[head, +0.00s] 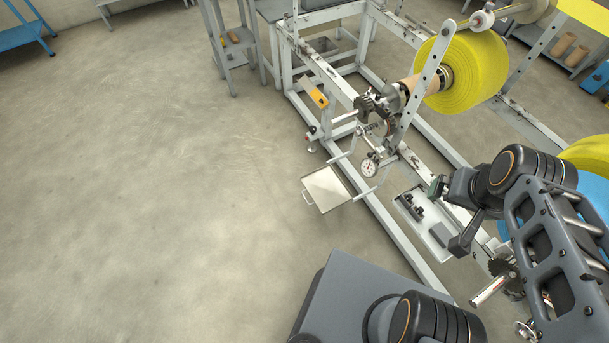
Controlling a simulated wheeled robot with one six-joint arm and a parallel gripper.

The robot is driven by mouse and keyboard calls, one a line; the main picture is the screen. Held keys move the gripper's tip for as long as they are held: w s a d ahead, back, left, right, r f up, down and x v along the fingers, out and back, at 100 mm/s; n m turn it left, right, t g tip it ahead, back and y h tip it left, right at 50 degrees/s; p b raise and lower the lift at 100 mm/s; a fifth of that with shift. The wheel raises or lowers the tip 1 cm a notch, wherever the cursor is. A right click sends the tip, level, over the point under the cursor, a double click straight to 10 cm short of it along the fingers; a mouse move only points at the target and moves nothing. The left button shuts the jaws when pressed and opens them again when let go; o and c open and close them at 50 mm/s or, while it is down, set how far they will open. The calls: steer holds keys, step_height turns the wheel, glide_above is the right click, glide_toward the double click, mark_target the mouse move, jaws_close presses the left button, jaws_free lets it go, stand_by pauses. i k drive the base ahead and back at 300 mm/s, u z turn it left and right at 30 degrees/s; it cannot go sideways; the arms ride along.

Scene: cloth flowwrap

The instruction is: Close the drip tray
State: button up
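The white machine frame (385,218) runs between my gripper and the tray. A pressure gauge (369,167) and thin bars stand just right of the tray. A light tray (437,236) with dark parts lies inside the frame. A yellow roll (470,75) hangs above. The left floor is clear.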

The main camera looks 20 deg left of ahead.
mark_target(326, 189)
steer(key=u, duration=1.8)
steer(key=k, duration=1.25)
steer(key=z, duration=0.25)
steer(key=i, duration=1.35)
steer(key=u, duration=0.8)
steer(key=i, duration=0.65)
steer(key=u, duration=0.65)
